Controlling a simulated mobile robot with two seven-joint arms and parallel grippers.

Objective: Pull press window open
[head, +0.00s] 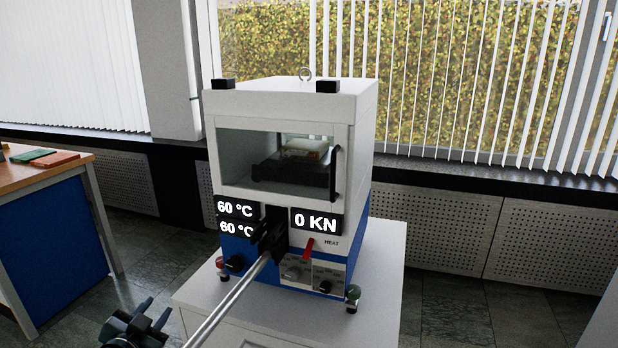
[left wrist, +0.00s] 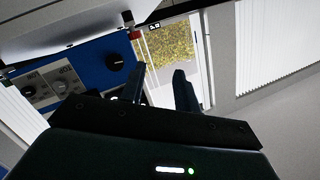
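The press (head: 362,135) is a white and blue box standing on a white cabinet. Its front window (head: 240,155) is a clear pane that looks shut, with dark plates visible behind it. A black upright handle (head: 334,172) is on the window's right edge. My left gripper (head: 156,306) is low at the bottom left of the head view, well apart from the handle. In the left wrist view, its two dark fingers (left wrist: 158,80) are spread with nothing between them. The press's blue lower panel (left wrist: 90,65) shows there behind them. My right gripper is not seen.
A metal lever (head: 228,298) sticks out from the press's front toward me. A wooden-topped bench (head: 75,170) stands left. Floor shows right of the cabinet (head: 385,270).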

